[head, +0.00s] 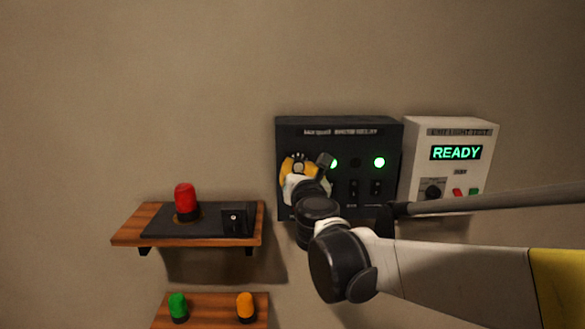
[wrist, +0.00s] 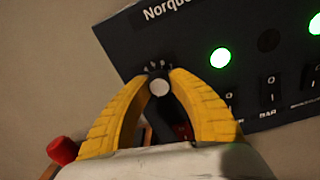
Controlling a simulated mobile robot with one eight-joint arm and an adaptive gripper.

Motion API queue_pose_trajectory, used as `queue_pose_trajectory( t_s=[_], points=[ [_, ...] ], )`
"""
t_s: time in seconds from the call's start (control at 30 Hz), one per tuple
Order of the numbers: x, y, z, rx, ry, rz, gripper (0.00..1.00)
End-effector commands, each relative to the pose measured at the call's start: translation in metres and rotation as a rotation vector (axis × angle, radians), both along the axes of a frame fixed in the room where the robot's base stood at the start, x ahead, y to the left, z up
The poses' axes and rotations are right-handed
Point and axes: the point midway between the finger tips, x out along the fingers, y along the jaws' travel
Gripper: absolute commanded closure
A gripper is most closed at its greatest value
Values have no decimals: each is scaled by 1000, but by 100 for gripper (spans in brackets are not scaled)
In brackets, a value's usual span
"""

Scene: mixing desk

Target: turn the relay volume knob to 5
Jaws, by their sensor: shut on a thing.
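The relay volume knob (wrist: 159,87) is a small dark knob with a pale round cap on the black relay panel (wrist: 125,35). Light scale marks show just above it in the wrist view. The two yellow fingers of my gripper (wrist: 158,79) stand on either side of the knob and are shut on it. In the head view my gripper (head: 299,166) is at the left part of the black panel (head: 340,122), and my arm covers the panel's lower middle. The scale numbers are too small to read, so I cannot tell the setting.
Green lamps (head: 379,162) and rocker switches (head: 376,188) sit right of the knob. A white test box (head: 415,140) reading READY stands at the right. A wooden shelf (head: 128,236) at lower left holds a red lamp (head: 184,200). The wall above is clear.

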Motion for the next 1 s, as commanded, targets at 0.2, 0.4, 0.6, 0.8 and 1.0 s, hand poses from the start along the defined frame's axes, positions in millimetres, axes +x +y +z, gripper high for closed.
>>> queue_pose_trajectory(
  t_s=[0.2,0.4,0.6,0.8,1.0],
  points=[
    [0,0,-2,77,0,-1,100],
    [0,0,-3,221,0,0,100],
    [0,0,-3,409,0,0,100],
    [0,0,-3,598,0,-1,100],
    [0,1,-3,788,0,-1,100]
  ],
)
